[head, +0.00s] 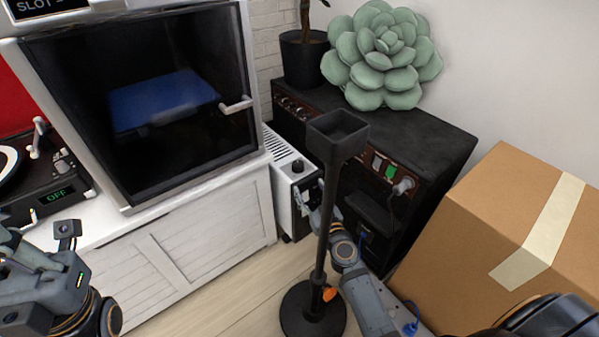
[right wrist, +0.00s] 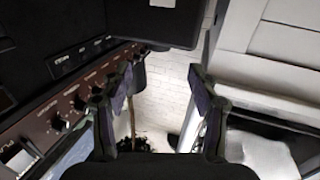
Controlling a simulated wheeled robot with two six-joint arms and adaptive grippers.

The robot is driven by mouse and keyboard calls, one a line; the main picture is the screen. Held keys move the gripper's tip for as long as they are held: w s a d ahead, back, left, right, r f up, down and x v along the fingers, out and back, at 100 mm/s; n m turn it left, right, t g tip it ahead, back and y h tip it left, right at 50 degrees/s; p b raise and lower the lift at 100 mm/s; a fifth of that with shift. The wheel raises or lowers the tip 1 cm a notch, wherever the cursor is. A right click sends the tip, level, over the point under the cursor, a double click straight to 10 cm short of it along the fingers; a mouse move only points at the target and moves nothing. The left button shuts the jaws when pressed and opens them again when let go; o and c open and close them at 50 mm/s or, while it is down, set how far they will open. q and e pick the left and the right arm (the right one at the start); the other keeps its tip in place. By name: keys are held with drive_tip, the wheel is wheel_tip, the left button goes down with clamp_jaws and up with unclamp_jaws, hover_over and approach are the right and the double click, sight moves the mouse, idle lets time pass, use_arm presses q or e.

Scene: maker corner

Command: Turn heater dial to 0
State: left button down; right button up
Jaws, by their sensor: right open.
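The heater (head: 284,186) is a slim white box with a slotted top, standing in the gap between the white cabinet and the black amplifier. A small dark knob (head: 297,165), apparently its dial, sits on top near the front end; its setting is too small to read. My right gripper (head: 312,192) is at the heater's front, below the knob, partly hidden by a black stand. In the right wrist view its open fingers (right wrist: 162,105) have nothing between them. I cannot make out the dial there. My left gripper (head: 68,238) is at the lower left, away from the heater; its jaws are unclear.
The black floor stand (head: 322,250) rises in front of my right forearm. The black amplifier (head: 425,150) carries a plant pot (head: 303,62) and a succulent-shaped object (head: 382,55). A cardboard box (head: 470,240) fills the right. The white cabinet (head: 185,250) bears a glass-doored machine (head: 185,90) and a turntable (head: 45,170).

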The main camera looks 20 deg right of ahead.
sight(302, 168)
drive_tip(key=w, duration=1)
drive_tip(key=shift+a, duration=0.15)
drive_tip(key=c, duration=1.2)
drive_tip(key=shift+d+f+n+y+b, duration=0.2)
drive_tip(key=shift+n+y+b, duration=0.45)
drive_tip(key=shift+y, duration=0.35)
drive_tip(key=n+y+b, duration=0.1)
drive_tip(key=y+b, duration=0.1)
drive_tip(key=n+g+y+b, duration=0.1)
drive_tip(key=b, duration=0.2)
drive_tip(key=shift+d+f+n+y, duration=0.1)
drive_tip(key=shift+f+n+y, duration=0.1)
drive_tip(key=shift+n+y, duration=0.2)
drive_tip(key=shift+r+n+g+y+b, duration=0.3)
drive_tip(key=shift+y+b, duration=0.2)
drive_tip(key=shift+b, duration=0.25)
drive_tip(key=shift+r, duration=0.1)
